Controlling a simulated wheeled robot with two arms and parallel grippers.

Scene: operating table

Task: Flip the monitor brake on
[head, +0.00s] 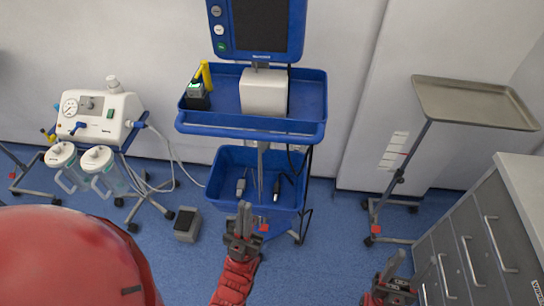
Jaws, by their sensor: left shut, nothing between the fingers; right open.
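The monitor (262,28) stands on a pole with a blue tray (222,82) and a lower blue basket (232,158). A small red tab (264,228), which looks like the caster brake, shows at the foot of this stand, below the basket. My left gripper (243,210) is shut and empty, in front of the basket and just left of the red tab. I cannot tell whether it touches the tab, or which way the tab is set. My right gripper (396,266) is open and empty at the lower right. Part of the stand's base is hidden behind the basket and my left gripper.
A suction unit (100,115) with jars stands on a wheeled stand at left. A grey foot pedal (187,224) lies on the floor. A metal tray stand (470,101) and a grey drawer cabinet (480,240) are at right. Blue floor (325,265) is free between my grippers.

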